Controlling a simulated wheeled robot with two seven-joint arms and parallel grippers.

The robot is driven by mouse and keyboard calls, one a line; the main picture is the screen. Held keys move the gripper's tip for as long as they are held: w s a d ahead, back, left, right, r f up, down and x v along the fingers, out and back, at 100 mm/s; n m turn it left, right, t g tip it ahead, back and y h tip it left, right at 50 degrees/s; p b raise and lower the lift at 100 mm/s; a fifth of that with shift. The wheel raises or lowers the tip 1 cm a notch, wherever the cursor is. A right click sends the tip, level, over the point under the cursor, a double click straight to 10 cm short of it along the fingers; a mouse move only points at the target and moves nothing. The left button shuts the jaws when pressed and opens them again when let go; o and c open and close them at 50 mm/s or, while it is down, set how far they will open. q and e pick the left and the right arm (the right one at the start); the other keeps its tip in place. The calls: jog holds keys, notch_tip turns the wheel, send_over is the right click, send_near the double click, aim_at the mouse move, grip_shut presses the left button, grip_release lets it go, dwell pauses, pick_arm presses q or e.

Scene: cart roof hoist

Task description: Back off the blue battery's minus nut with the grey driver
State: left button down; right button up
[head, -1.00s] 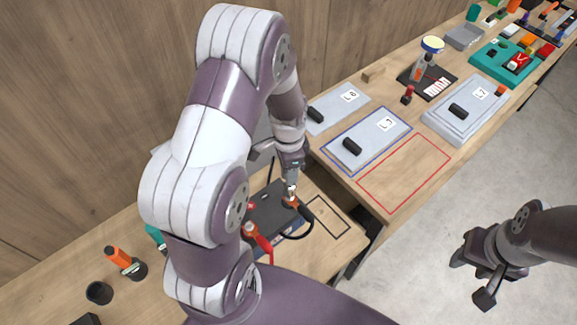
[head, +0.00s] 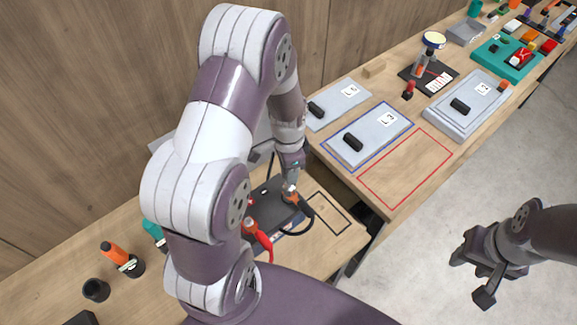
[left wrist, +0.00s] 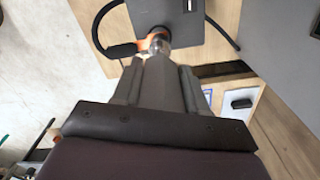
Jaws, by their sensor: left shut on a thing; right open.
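The blue battery (head: 268,202) stands on the bench beneath my left arm, with a dark top and a bit of blue side showing. Its minus terminal, with an orange clamp and a black cable (head: 309,225), is at its right end. My left gripper (head: 291,166) is shut on the grey driver (left wrist: 160,78), which points down over that clamp. In the left wrist view the driver's metal end is at the orange clamp (left wrist: 157,36); the nut is hidden. My right gripper (head: 480,276) is open and empty, out over the floor.
A red cable (head: 262,242) lies at the battery's other terminal. An orange-handled tool (head: 113,252) in a holder and a black cup (head: 96,290) stand at left. Grey plates with black handles (head: 375,137) and an empty red outline (head: 405,168) are on the right bench.

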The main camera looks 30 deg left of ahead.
pick_arm(q)
jog(key=n, duration=1)
jog(key=shift+d+r, duration=0.1)
jog(key=shift+d, duration=0.05)
notch_tip(320, 180, up, 5)
jog(key=p, duration=0.4)
jog(key=shift+r+p, duration=0.15)
jog(key=shift+p, duration=0.15)
jog(key=shift+r+p, duration=0.45)
jog(key=shift+r, duration=0.5)
